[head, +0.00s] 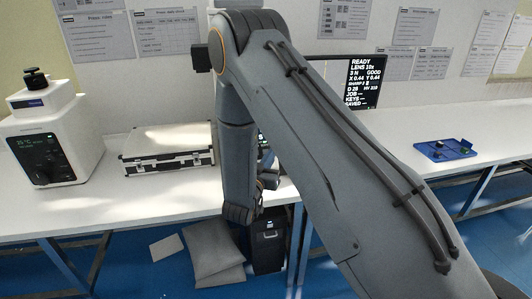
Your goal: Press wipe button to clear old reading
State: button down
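No wipe button can be made out in the head view. A dark monitor (362,84) stands behind my arm and shows text including READY, LENS 10x, GOOD and SAVED. My arm hides its left part. A small strip of dark panel with green marks (263,141) shows between my arm links, mostly covered. My arm reaches over the bench and bends down at the middle, with its wrist near the bench's front edge. My gripper's fingers are hidden behind my own arm, so I cannot see what they are near or whether they hold anything.
A white instrument (62,128) with a dark screen stands at the left on the white bench (95,205). A silver case (168,148) lies beside it. A blue tray (444,149) sits at the right. A black box (269,245) and grey sacks (213,252) are below the bench.

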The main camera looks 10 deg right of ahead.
jog(key=w+f+b, duration=0.4)
jog(key=w+b, duration=0.2)
jog(key=w, duration=0.1)
jog(key=shift+w+f, duration=0.3)
jog(key=shift+w, duration=0.1)
dwell(2.0)
jog(key=shift+w+f, duration=0.2)
jog(key=shift+w, duration=0.05)
jog(key=shift+w+f+b, duration=0.15)
jog(key=shift+w+b, duration=0.1)
jog(key=shift+b, duration=0.25)
dwell(0.4)
jog(key=shift+s, duration=0.1)
jog(key=shift+s+r+p, duration=0.4)
jog(key=shift+s+p, duration=0.15)
dwell(0.3)
jog(key=s+p, duration=0.1)
jog(key=s+r+p, duration=0.1)
jog(key=s, duration=0.1)
jog(key=s+r+p, duration=0.1)
jog(key=shift+s+r, duration=0.15)
jog(key=shift+r, duration=0.1)
